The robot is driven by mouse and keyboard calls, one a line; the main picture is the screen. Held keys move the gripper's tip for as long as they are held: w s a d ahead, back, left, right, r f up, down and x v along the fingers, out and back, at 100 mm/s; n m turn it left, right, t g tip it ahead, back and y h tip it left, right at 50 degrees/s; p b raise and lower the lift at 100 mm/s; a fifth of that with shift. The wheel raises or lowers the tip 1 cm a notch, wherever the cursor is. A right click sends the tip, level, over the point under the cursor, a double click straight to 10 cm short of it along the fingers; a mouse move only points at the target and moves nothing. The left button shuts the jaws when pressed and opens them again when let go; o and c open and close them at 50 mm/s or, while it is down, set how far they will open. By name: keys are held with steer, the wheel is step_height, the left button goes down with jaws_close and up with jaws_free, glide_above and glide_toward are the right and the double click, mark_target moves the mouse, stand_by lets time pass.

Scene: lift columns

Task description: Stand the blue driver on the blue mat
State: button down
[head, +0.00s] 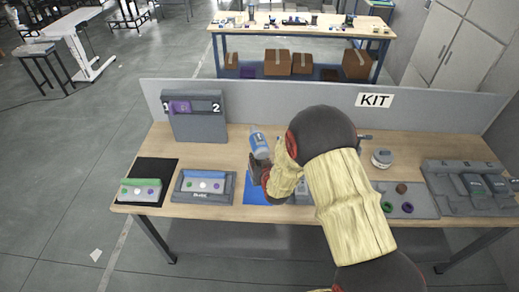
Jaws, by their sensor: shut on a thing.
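The blue driver (259,144) shows as a blue and pale, bottle-shaped body, roughly upright with a slight tilt, above the middle of the table. My gripper (258,163) is shut on its lower part, and the fingers hide its lower end. The blue mat (254,193) lies flat at the table's front, just below my gripper in the picture. My gripper and arm cover the mat's right part. I cannot tell how high the driver is above the table.
A grey tray (204,197) stands left of the mat, with a black mat (150,168) beyond. A grey panel (197,127) marked 1 and 2 stands behind. At right are a round jar (381,159) and a grey fixture (468,203). A partition (240,100) closes the back.

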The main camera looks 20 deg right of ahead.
steer(key=shift+w+r, duration=0.15)
steer(key=shift+w, duration=0.1)
steer(key=shift+f+b, duration=1.3)
steer(key=shift+f, duration=1.8)
steer(key=shift+f+b, duration=1.3)
steer(key=shift+f, duration=0.2)
steer(key=shift+f+b, duration=0.25)
steer(key=shift+b, duration=0.05)
steer(key=c, duration=1.7)
jaws_free()
steer(key=shift+s, duration=0.1)
steer(key=o, duration=0.4)
steer(key=shift+f, duration=0.1)
